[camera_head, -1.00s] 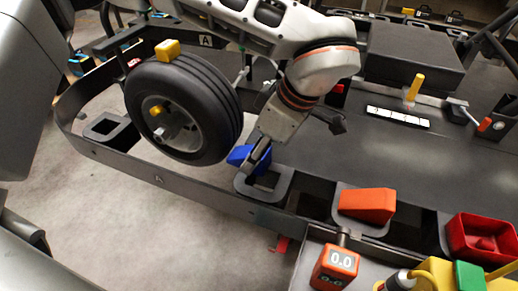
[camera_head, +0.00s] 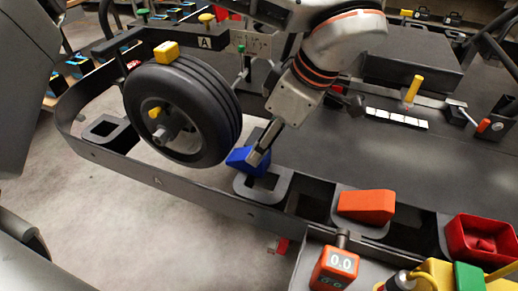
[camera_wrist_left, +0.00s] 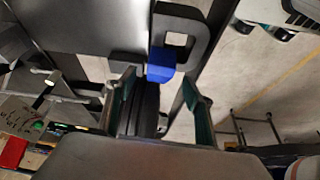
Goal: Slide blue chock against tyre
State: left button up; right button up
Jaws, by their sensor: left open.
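The blue chock (camera_head: 240,159) sits low at the right side of the black tyre (camera_head: 205,110), by the square cut-out bracket (camera_head: 283,188) on the kart stand. Its left end is close to the tyre; I cannot tell if they touch. My left gripper (camera_head: 260,152) points down at the chock's right end, its fingertips overlapping the chock in the picture. In the left wrist view, the gripper (camera_wrist_left: 159,80) has its fingers apart, with the blue chock (camera_wrist_left: 161,64) at their tips and the tyre (camera_wrist_left: 140,110) behind, between the fingers. My right gripper is out of view.
An orange wedge (camera_head: 366,206) sits on another bracket to the right, and a red tray (camera_head: 482,238) lies farther right. An orange gauge (camera_head: 334,268) reading 0.0 stands in front. A yellow block (camera_head: 166,52) is on top of the tyre. Grey floor shows in front of the rail.

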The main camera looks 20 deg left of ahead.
pick_arm(q)
jog(key=v, duration=0.7)
